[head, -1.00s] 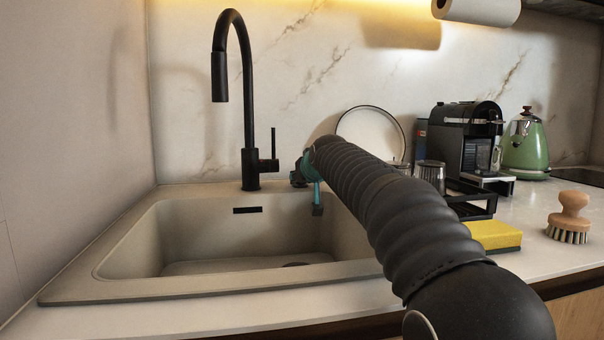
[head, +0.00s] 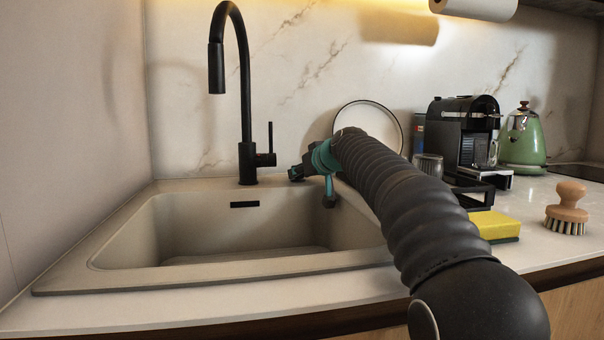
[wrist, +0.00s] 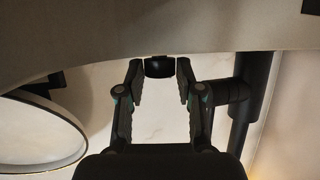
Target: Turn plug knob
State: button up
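The plug knob (wrist: 159,67) is a small black round knob on the pale sink ledge, seen at the top middle of the wrist view. My gripper (wrist: 161,73) is open, with one fingertip on each side of the knob. Narrow gaps seem to show between the fingertips and the knob, so I see no firm hold. In the head view my gripper (head: 298,172) points left at the back rim of the sink (head: 110,240), right of the tap. There I cannot tell the knob from the dark fingertips.
The black tap (head: 247,120) with its side lever (head: 268,150) stands close left of my gripper. A round glass lid (head: 366,103) leans on the wall behind. A yellow sponge (head: 494,226), a brush (head: 567,208), a coffee machine (head: 462,135) and a green kettle (head: 523,140) are right.

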jog(key=o, duration=0.3)
jog(key=shift+m+h+p, duration=0.3)
jog(key=shift+h+p, duration=0.1)
jog(key=shift+a+r+t, duration=0.1)
jog(key=shift+t, duration=0.2)
jog(key=shift+m+h+p, duration=0.4)
jog(key=shift+p, duration=0.05)
jog(key=shift+s+a+f+m+t+h, duration=0.15)
jog(key=shift+f+m+t+h, duration=0.15)
jog(key=shift+m+h, duration=0.15)
jog(key=shift+r+b, duration=0.1)
jog(key=shift+b, duration=0.2)
jog(key=shift+a+m+h+b, duration=0.15)
jog(key=shift+m+h+b, duration=0.3)
jog(key=shift+h, duration=0.1)
